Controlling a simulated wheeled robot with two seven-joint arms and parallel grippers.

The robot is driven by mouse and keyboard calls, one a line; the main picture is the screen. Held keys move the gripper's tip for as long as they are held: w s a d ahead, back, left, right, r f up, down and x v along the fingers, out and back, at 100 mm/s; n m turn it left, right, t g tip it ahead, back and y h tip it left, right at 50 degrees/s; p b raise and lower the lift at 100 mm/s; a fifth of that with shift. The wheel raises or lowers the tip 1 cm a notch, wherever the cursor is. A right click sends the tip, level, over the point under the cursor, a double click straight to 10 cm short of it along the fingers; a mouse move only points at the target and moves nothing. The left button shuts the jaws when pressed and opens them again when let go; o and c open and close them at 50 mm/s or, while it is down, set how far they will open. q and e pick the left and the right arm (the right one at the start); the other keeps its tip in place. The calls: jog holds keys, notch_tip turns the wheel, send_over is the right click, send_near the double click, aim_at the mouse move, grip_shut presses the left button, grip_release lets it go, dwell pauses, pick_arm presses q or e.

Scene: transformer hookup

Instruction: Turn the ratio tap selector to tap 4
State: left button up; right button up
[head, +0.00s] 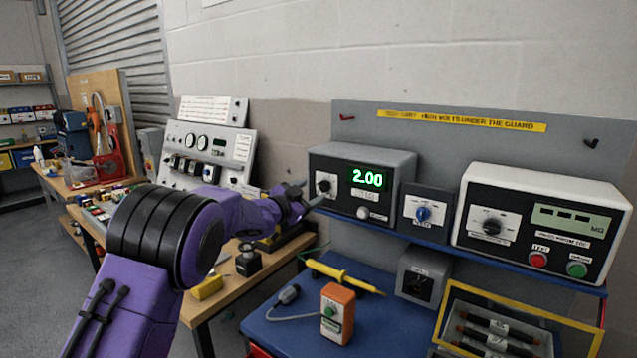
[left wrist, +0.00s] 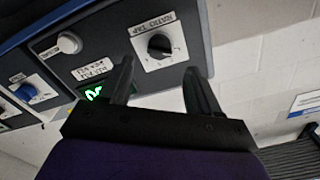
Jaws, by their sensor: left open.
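The ratio tap selector (head: 325,185) is a black knob on a white plate at the left of a grey meter box (head: 402,165). The box's green display (head: 368,179) reads 2.00. In the left wrist view the selector (left wrist: 160,46) sits under its "RATIO TAP" label, picture upside down. The tap it points at is too small to read. My left gripper (head: 303,193) is open just in front of and left of the selector. In the wrist view its fingers (left wrist: 158,68) spread to either side of the knob's plate, apart from the knob. My right gripper is not in view.
Beside the meter box are a blue-knob unit (head: 423,213) and a black-faced tester (head: 535,222). A yellow-framed guard (head: 447,300) stands at lower right.

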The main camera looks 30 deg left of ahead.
aim_at(321, 189)
pick_arm(q)
jog(key=w, duration=0.1)
jog(key=w+p, duration=0.1)
jog(key=w, duration=0.3)
jog(key=shift+w+d+f, duration=0.2)
jog(key=shift+w+d, duration=0.05)
jog(key=shift+d, duration=0.15)
jog(key=shift+s+r, duration=0.1)
jog(key=shift+s, duration=0.05)
jog(key=c, duration=1)
jog(key=shift+c, duration=0.2)
